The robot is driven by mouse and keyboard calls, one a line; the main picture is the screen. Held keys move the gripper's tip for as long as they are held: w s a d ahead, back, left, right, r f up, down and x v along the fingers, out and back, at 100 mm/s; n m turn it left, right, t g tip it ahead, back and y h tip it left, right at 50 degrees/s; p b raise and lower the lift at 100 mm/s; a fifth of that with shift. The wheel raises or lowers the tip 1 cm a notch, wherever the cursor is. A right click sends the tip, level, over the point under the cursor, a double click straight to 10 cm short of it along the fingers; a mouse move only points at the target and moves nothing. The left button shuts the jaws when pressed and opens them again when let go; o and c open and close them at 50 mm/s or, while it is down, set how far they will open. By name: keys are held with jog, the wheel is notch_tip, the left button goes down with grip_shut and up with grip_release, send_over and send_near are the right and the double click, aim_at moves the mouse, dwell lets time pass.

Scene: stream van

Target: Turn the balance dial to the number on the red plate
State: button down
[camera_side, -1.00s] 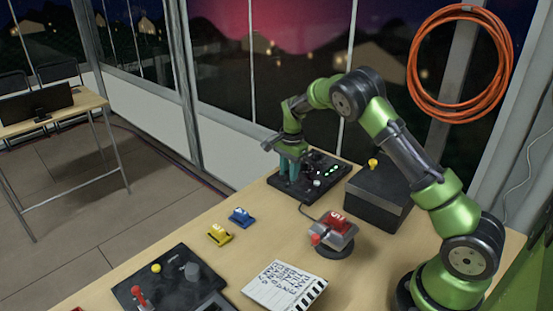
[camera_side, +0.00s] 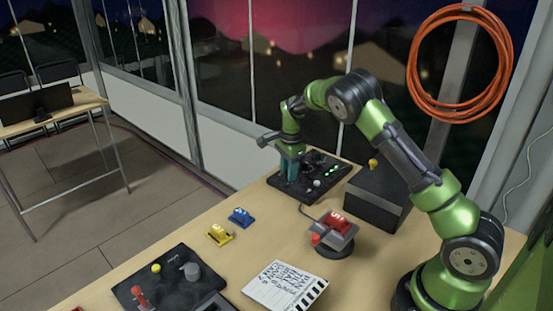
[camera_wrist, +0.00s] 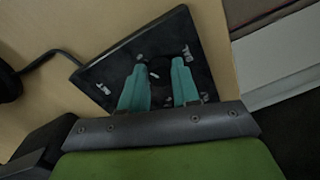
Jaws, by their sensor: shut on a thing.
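The black panel (camera_side: 318,180) stands at the far end of the table, with green lights and a pale knob on its top. My gripper (camera_side: 290,178) points down at the panel's left part. In the wrist view its teal fingers (camera_wrist: 159,72) are shut on a dark dial (camera_wrist: 159,66) between them. The dial's pointer is hidden or too dark to tell. The red plate (camera_side: 339,220) sits tilted on a grey device mid-table; its number is too small to read surely.
A yellow plate (camera_side: 219,235) and a blue plate (camera_side: 241,217) stand left of the red one. A dark box (camera_side: 378,195) with a yellow button is right of the panel. A clapperboard (camera_side: 284,288) and another control panel (camera_side: 170,282) lie at the front.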

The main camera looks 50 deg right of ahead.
jog(key=c, duration=0.8)
grip_release()
jog(key=r, duration=1.7)
jog(key=shift+s+a, duration=0.15)
jog(key=shift+s, duration=0.25)
jog(key=s+a+r+n+t, duration=0.1)
jog(key=s+a+n+t, duration=0.1)
jog(key=s+a+n, duration=0.4)
jog(key=s+a+r+n+t+y, duration=0.1)
jog(key=s+a+n, duration=0.4)
jog(key=s, duration=0.6)
jog(key=s+a+r+n+t+y, duration=0.1)
jog(key=s+a+r+n+t, duration=0.1)
jog(key=s+a+n, duration=0.4)
jog(key=shift+s+a+r+n+t, duration=0.15)
jog(key=shift+s+t, duration=0.1)
jog(key=shift+s, duration=0.25)
jog(key=shift+s+a+n+t, duration=0.15)
jog(key=shift+s+t, duration=0.15)
jog(key=shift+s, duration=0.25)
jog(key=shift+s+a+r+t, duration=0.15)
jog(key=shift+s+t, duration=0.1)
jog(key=shift+s, duration=0.25)
